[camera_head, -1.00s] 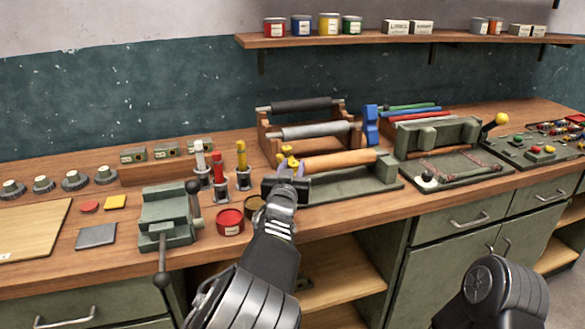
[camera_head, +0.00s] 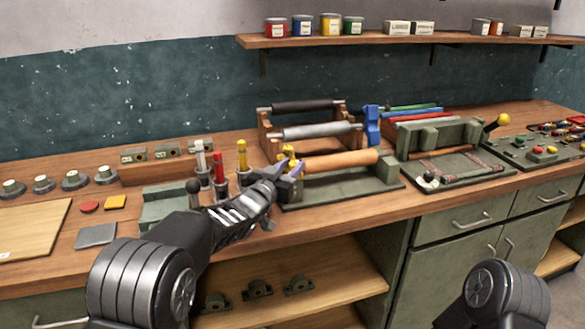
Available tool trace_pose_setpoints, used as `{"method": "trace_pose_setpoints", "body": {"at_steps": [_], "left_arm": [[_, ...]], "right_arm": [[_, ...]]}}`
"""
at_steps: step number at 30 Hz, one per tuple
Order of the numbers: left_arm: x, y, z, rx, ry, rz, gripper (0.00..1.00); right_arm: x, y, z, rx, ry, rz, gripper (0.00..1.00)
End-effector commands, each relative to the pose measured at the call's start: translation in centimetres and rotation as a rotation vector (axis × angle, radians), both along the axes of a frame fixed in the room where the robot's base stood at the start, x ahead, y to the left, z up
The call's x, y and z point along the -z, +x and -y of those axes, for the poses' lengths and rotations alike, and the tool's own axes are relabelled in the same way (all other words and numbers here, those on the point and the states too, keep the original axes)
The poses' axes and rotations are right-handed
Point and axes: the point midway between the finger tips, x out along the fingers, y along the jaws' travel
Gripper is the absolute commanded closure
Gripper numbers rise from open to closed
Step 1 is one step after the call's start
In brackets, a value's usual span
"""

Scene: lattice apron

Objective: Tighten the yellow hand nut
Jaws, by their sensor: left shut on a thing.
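The yellow hand nut (camera_head: 289,153) sits at the left end of a tan roller (camera_head: 340,161) in a green cradle (camera_head: 330,190). Only some of its yellow lobes show above and beside my fingers. My left gripper (camera_head: 284,174) reaches in from the lower left and is shut on the nut. The fingers hide most of the nut and the roller's end. My right gripper is out of view; only part of my right arm shows at the lower right.
White, red and yellow-handled tools (camera_head: 242,155) stand upright just left of my gripper. A wooden rack with dark and grey rollers (camera_head: 318,131) stands behind. A green fixture with a yellow-knobbed lever (camera_head: 503,119) is to the right. The wooden board (camera_head: 30,228) lies at the left.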

Motion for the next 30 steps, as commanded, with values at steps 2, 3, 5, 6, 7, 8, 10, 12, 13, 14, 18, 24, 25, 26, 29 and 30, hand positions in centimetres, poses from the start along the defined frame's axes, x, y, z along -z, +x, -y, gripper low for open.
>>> {"method": "trace_pose_setpoints", "body": {"at_steps": [2,3,5,6,7,8,10,12,13,14,18,24,25,26,29,30], "left_arm": [[-0.7,0.3,-0.7,0.055,-0.004,-0.002,1.00],[-0.7,0.3,-0.8,0.087,-0.003,-0.003,1.00],[-0.8,0.4,-0.8,0.135,-0.003,-0.004,1.00],[-0.8,0.4,-0.8,0.165,-0.002,-0.003,1.00],[-0.8,0.4,-0.8,0.187,-0.002,-0.003,1.00],[-0.8,0.4,-0.8,0.207,-0.001,-0.003,1.00],[-0.6,0.5,-0.8,0.252,0.000,-0.003,1.00],[-0.5,0.5,-0.8,0.290,0.000,-0.003,1.00],[-0.5,0.5,-0.8,0.304,0.001,-0.002,1.00],[-0.5,0.5,-0.8,0.317,0.001,-0.002,1.00],[-0.2,0.6,-0.8,0.357,0.001,-0.001,1.00],[-0.1,0.6,-0.7,0.374,0.002,0.000,1.00],[0.0,0.6,-0.7,0.374,0.002,0.000,1.00],[0.0,0.6,-0.7,0.374,0.002,0.000,1.00],[0.0,0.6,-0.7,0.373,0.002,-0.001,1.00],[0.0,0.6,-0.7,0.373,0.002,-0.001,1.00]], "right_arm": [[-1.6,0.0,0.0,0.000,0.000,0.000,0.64],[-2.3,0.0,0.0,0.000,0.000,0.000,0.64],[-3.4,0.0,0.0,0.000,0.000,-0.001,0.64],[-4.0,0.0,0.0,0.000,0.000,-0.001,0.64],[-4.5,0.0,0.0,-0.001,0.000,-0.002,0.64],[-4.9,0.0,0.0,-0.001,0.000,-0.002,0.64],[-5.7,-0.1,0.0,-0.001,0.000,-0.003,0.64],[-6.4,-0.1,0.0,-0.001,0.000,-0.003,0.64],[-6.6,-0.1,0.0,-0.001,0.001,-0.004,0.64],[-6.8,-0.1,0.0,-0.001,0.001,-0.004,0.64],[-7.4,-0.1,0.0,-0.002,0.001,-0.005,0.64],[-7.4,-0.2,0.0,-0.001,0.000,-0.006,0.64],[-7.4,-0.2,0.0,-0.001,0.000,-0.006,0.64],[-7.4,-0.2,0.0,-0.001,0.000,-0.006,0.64],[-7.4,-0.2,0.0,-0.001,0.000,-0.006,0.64],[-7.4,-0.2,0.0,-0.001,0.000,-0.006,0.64]]}}
